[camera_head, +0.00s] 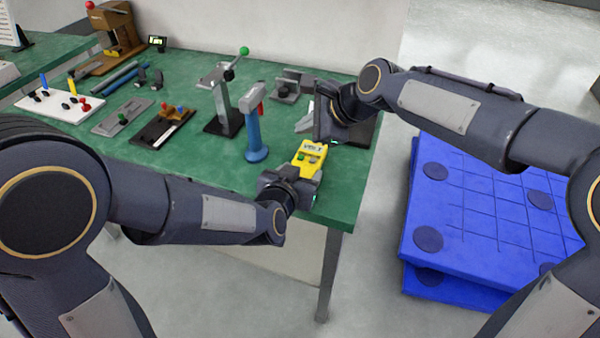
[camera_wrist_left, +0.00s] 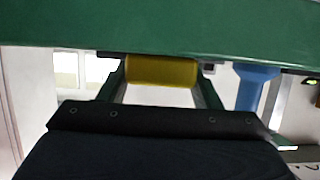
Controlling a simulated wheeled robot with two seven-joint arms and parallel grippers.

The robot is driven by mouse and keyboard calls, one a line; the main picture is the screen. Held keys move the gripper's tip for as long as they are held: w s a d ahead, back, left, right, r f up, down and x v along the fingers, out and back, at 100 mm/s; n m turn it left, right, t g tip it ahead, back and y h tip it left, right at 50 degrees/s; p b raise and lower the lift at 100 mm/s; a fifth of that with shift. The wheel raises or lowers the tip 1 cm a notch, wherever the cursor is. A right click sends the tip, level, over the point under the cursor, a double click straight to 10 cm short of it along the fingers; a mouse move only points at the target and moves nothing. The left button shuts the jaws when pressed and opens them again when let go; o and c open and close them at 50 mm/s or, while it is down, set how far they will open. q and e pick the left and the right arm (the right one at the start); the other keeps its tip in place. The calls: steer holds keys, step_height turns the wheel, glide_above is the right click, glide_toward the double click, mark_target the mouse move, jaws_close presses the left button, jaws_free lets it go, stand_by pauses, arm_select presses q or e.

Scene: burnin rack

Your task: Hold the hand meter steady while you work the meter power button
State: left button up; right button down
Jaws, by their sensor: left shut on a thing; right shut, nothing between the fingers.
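The hand meter (camera_head: 309,158) is yellow with a dark display strip and small green and dark buttons. It is near the front right corner of the green table. My left gripper (camera_head: 303,174) is shut on the meter's near end. In the left wrist view the yellow meter (camera_wrist_left: 162,71) shows between the two fingers. I cannot tell which button is the power button. My right gripper (camera_head: 322,132) is shut and empty, just beyond the meter's far end. Its fingertips are partly hidden, and I cannot tell whether they touch the meter.
A blue post-like tool (camera_head: 254,137) stands just left of the meter. A press with a green knob (camera_head: 228,105) stands behind it. Several small fixtures lie on the left of the table (camera_head: 210,158). Blue pallets (camera_head: 470,180) lie on the floor at right.

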steer(key=shift+r, duration=0.3)
arm_select(q)
steer(key=o, duration=1.2)
steer(key=shift+c, duration=0.2)
